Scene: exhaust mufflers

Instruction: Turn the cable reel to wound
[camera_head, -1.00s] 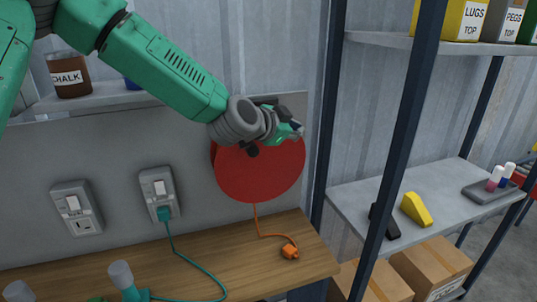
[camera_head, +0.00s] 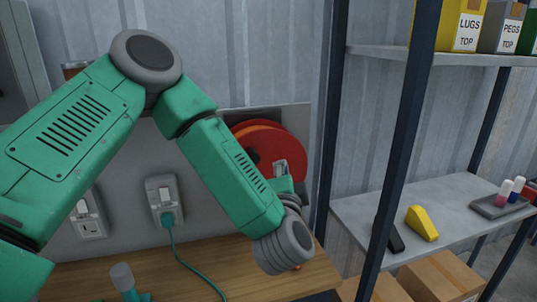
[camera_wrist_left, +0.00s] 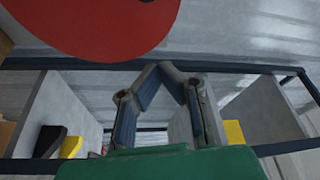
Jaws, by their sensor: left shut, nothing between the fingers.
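The cable reel (camera_head: 290,142) is a red disc with an orange layer showing beside it, on the grey wall panel above the bench. My arm hides its lower part. Its red face also fills the top left of the left wrist view (camera_wrist_left: 95,20). My left gripper (camera_head: 279,167) is in front of the reel's lower right part, below its centre. In the left wrist view the fingertips (camera_wrist_left: 163,66) meet with nothing between them, and the red disc lies apart from them in the picture. Whether the gripper touches the reel I cannot tell.
A wall outlet (camera_head: 163,190) with a green plug and cable (camera_head: 185,258) is left of my forearm. The wooden bench (camera_head: 215,252) lies below. A dark shelf post (camera_head: 405,150) and grey shelf (camera_head: 450,210) with a yellow object (camera_head: 422,223) stand at right.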

